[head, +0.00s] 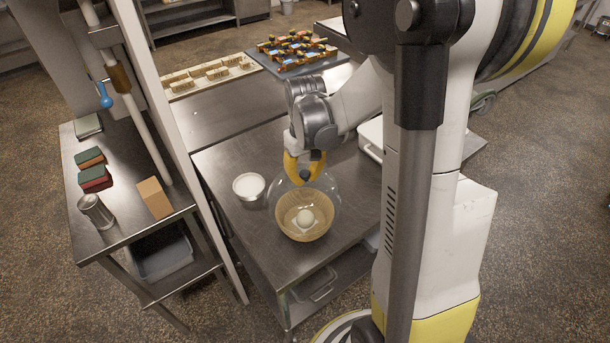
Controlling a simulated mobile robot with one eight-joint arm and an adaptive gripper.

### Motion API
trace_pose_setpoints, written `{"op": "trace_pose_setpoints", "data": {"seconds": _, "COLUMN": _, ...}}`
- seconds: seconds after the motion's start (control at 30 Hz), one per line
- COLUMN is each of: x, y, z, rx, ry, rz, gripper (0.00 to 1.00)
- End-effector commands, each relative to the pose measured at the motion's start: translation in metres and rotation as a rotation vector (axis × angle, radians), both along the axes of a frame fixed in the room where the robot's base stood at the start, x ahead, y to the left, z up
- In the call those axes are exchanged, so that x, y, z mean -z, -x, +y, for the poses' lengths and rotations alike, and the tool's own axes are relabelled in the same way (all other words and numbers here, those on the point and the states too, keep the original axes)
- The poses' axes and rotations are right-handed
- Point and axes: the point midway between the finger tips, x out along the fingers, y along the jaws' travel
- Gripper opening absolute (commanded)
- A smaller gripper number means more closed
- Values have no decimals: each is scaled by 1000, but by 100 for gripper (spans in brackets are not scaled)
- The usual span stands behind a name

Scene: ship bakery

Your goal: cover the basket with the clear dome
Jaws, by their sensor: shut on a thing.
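The clear dome (329,186) is a transparent cover with a dark knob on top. My gripper (304,174) has yellow fingers and is shut on that knob, above the steel table. The basket (291,228) is a round, light wooden-coloured bowl shape near the table's front, with a pale round ball (305,217) in it. The dome overlaps the upper part of the basket in the picture. Its lower rim is hard to make out, so I cannot tell whether it rests around the basket or hangs above or behind it.
A metal pot of white stuff (249,186) stands left of the dome. A white post separates this table from a side table with sponges (93,168), a shaker (96,211) and a tan block (154,198).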

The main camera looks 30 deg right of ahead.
Motion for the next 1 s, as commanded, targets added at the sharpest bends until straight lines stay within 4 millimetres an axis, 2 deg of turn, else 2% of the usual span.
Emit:
{"op": "trace_pose_setpoints", "data": {"seconds": 0.1, "x": 16, "y": 0, "z": 0, "rx": 0, "ry": 0, "rz": 0, "gripper": 0}}
{"op": "trace_pose_setpoints", "data": {"seconds": 0.6, "x": 65, "y": 0, "z": 0, "rx": 0, "ry": 0, "rz": 0, "gripper": 0}}
{"op": "trace_pose_setpoints", "data": {"seconds": 0.8, "x": 77, "y": 0, "z": 0, "rx": 0, "ry": 0, "rz": 0, "gripper": 0}}
{"op": "trace_pose_setpoints", "data": {"seconds": 1.0, "x": 78, "y": 0, "z": 0, "rx": 0, "ry": 0, "rz": 0, "gripper": 0}}
